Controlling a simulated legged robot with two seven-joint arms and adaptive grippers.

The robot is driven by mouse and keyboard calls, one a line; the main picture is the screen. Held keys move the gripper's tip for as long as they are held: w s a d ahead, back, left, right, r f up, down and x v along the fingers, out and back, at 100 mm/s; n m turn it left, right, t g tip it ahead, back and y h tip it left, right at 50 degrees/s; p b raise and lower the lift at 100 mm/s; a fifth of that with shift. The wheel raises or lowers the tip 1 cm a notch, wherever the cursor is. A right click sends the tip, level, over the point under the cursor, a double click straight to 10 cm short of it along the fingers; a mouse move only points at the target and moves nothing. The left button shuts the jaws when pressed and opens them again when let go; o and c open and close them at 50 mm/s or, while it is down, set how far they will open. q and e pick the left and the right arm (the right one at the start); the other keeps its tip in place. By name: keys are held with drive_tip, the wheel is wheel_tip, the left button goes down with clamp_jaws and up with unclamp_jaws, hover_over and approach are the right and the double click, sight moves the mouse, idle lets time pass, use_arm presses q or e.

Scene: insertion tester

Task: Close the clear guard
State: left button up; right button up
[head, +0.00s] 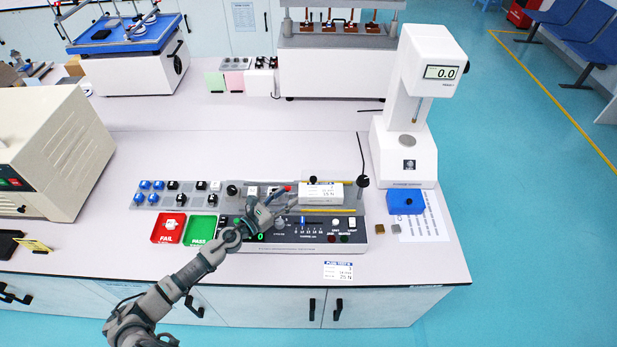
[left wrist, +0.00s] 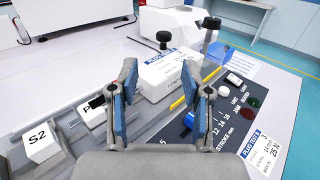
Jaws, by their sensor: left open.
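The insertion tester (head: 300,239) is a dark panel with a white block (head: 320,193) labelled "PLUG TEST B" behind it. The block also shows in the left wrist view (left wrist: 168,76). A yellow strip (head: 328,210) runs along the block's front, and it also shows in the left wrist view (left wrist: 178,103). The clear guard's pane is too faint to make out, so I cannot tell its position. My left gripper (head: 277,197) is open over the tester, left of the block. In the left wrist view its fingers (left wrist: 159,82) are apart, with the block beyond them. My right gripper is not in view.
A tray of blue, black and white plugs (head: 178,194) lies left of the tester. Red FAIL (head: 164,237) and green PASS (head: 201,239) trays sit in front of it. A tall gauge (head: 405,150) and a blue box (head: 405,201) stand right.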

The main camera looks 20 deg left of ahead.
sight(311, 180)
use_arm(q)
drive_tip(key=x, duration=0.5)
drive_tip(key=p+x, duration=0.1)
drive_tip(key=x, duration=0.4)
drive_tip(key=shift+d, duration=0.45)
drive_tip(key=shift+w+a, duration=0.2)
drive_tip(key=shift+w, duration=0.1)
drive_tip(key=shift+d, duration=0.25)
clamp_jaws()
